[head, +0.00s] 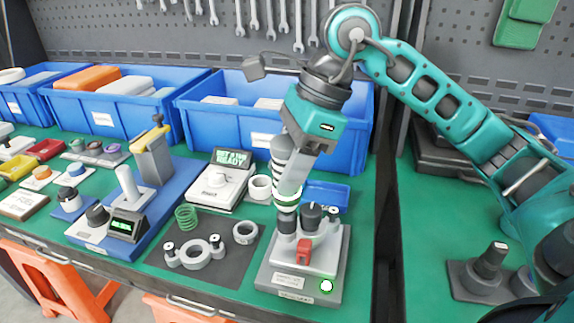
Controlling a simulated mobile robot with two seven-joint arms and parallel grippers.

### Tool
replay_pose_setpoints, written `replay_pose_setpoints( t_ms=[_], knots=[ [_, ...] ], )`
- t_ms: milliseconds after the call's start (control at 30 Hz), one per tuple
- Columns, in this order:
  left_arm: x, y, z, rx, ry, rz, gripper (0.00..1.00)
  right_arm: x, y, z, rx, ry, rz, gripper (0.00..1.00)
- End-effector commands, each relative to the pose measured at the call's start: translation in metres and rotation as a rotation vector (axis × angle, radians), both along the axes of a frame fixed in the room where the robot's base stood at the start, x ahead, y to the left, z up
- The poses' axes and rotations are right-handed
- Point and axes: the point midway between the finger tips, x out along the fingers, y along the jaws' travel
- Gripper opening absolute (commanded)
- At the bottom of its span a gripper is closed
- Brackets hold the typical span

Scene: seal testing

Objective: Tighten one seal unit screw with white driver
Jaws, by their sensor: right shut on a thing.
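My right gripper (292,186) is shut on the white driver (281,152), which has dark bands and stands nearly upright. The driver's lower end is above the left part of the seal unit (308,256), at or close to a dark post there; I cannot tell whether they touch. The unit has a grey base plate with a black knob, a red clip and a lit green-white button at the front right corner. The gripper fingers hide part of the driver. My left gripper is not in view.
A dark mat (212,250) left of the unit holds a green spring (187,217), a ring and a grey flanged part. A display device (222,180) and a small blue tray (327,195) stand behind. Large blue bins (262,122) line the back. A blue fixture (130,215) stands left.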

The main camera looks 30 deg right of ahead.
Motion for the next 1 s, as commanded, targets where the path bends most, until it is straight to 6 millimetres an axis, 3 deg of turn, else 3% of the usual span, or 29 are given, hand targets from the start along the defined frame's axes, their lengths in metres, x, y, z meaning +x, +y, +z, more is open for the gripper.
replay_pose_setpoints(
  t_ms=[600,1000],
  knots=[
    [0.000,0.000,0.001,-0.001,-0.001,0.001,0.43,0.000,0.000,0.000,0.000,0.003,0.000,0.08],
    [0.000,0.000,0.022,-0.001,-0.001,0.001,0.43,0.000,0.000,0.026,0.000,0.000,-0.001,0.08]
  ],
)
